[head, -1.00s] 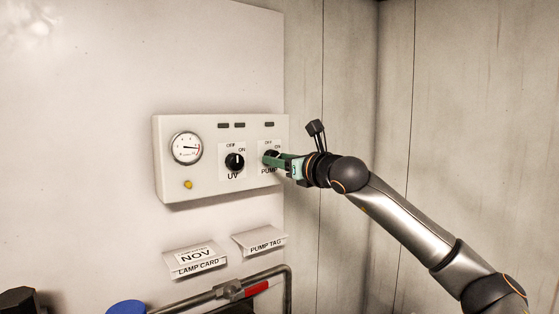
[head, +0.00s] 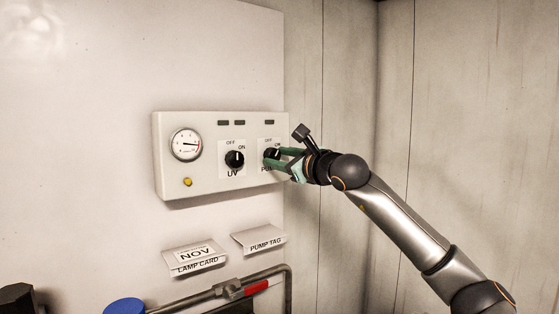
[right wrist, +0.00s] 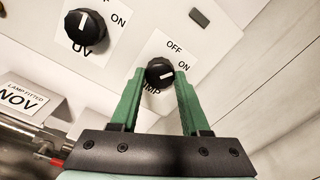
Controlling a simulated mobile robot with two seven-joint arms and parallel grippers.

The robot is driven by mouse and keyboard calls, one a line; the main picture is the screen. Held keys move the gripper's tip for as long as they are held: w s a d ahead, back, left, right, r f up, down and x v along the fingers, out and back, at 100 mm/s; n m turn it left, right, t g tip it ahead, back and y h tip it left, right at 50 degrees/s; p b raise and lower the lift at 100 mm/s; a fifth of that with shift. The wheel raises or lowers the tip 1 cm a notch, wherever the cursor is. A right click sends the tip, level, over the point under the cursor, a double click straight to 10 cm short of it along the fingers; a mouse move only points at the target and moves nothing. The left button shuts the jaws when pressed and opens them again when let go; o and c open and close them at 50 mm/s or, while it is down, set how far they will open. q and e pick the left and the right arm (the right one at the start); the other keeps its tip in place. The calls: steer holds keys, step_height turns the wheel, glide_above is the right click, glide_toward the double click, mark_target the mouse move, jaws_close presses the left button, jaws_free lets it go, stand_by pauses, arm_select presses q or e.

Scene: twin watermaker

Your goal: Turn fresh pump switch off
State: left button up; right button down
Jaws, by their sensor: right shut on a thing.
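The pump switch (head: 270,154) is a round black knob on the right of the white control panel, labelled PUMP, with OFF and ON printed above it. In the right wrist view the knob (right wrist: 159,72) shows a white mark pointing right, roughly towards the ON label. My right gripper (head: 277,157) is shut on this knob, with its green fingers on either side of it; they also show in the right wrist view (right wrist: 159,80). The fingers cover part of the PUMP label. My left gripper is not in view.
The UV knob (head: 234,160) is left of the pump switch on the panel (head: 205,184). A gauge (head: 186,145) and a yellow lamp (head: 188,182) are further left. Below are a lamp card holder (head: 198,268), a pump tag holder (head: 260,244) and a pipe with a red handle (head: 257,287).

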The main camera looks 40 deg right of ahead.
steer(key=n, duration=0.3)
steer(key=shift+n, duration=1.8)
steer(key=shift+p, duration=0.3)
steer(key=shift+c, duration=1.9)
jaws_free()
